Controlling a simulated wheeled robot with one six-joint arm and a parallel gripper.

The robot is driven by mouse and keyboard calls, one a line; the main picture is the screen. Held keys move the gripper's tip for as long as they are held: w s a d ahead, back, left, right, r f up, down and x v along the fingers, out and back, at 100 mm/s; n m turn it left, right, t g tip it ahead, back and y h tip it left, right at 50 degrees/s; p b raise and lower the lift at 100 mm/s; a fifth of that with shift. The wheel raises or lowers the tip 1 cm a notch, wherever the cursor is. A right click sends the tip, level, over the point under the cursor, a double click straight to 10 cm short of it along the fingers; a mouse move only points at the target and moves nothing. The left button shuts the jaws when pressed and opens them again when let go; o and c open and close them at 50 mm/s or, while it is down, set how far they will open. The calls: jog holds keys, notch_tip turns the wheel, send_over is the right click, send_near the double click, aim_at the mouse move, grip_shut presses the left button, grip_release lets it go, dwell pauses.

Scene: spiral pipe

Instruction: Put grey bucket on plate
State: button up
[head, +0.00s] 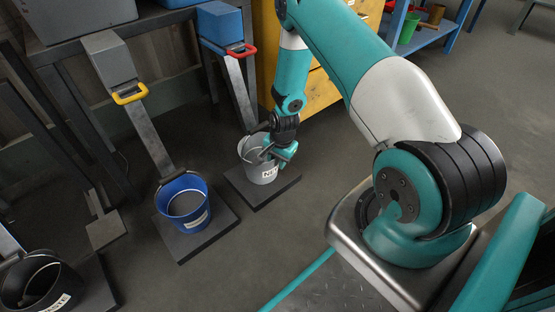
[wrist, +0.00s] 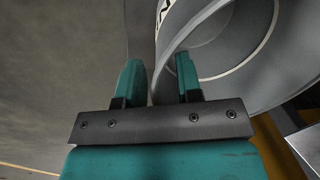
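The grey bucket (head: 247,153), with a white label, stands about upright over the dark square plate (head: 268,194) at the foot of the chute with the red handle. It seems to rest on the plate. My gripper (head: 279,153) is at the bucket's right rim, pointing down. In the wrist view, my gripper (wrist: 159,78) has its two teal fingers apart, one on each side of the wall of the grey bucket (wrist: 222,77). The right finger is on the inner side, and a gap shows between the fingers. The bucket's underside is hidden.
A blue bucket (head: 185,187) stands on another dark plate (head: 207,241) to the left. A black bucket (head: 62,289) stands at the lower left. Chutes with a yellow handle (head: 130,94) and a red handle (head: 241,51) slope down behind. Open floor lies in front.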

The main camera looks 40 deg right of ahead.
notch_tip(320, 180, up, 17)
jog(key=s+p, duration=0.2)
jog(key=p, duration=0.7)
jog(key=shift+d+r, duration=0.15)
jog(key=shift+d, duration=0.2)
